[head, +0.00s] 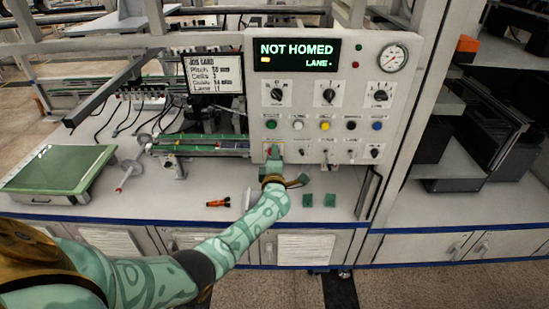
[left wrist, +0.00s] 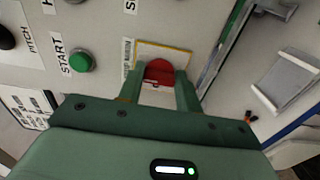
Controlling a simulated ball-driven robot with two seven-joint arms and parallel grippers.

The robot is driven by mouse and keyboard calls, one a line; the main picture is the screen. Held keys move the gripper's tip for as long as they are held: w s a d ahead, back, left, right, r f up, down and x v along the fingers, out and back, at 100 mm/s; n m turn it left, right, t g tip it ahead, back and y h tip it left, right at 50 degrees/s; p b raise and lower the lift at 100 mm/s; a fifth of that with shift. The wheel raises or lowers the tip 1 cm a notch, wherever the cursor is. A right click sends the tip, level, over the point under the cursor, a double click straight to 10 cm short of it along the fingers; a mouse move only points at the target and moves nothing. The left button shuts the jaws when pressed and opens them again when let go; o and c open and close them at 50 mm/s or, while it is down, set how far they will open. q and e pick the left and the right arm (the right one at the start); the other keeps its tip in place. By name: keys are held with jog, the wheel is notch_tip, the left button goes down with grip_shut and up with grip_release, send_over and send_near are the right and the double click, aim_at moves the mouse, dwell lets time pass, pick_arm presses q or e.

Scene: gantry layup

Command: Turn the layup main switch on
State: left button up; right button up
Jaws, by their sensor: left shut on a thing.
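The layup main switch is a red rotary knob (left wrist: 159,72) on a yellow-edged plate, low on the left side of the control panel (head: 350,112). My left gripper (head: 273,156) reaches up to the panel and is shut on this knob. In the left wrist view, my gripper's two green fingers (left wrist: 160,92) stand on either side of the red knob. In the head view the gripper hides most of the knob. The panel display (head: 297,54) reads NOT HOMED and LANE -. My right gripper is out of both views.
A green START button (left wrist: 82,60) sits beside the switch. Other buttons and dials fill the panel above and right. A green-topped box (head: 62,168), an orange-handled tool (head: 218,202) and small green blocks (head: 330,200) lie on the bench.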

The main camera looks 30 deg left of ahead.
pick_arm(q)
jog(key=shift+f, duration=0.15)
jog(key=o, duration=1)
jog(key=p+v, duration=0.3)
jog(key=v, duration=1.3)
jog(key=shift+s+d, duration=0.1)
jog(key=shift+s, duration=0.15)
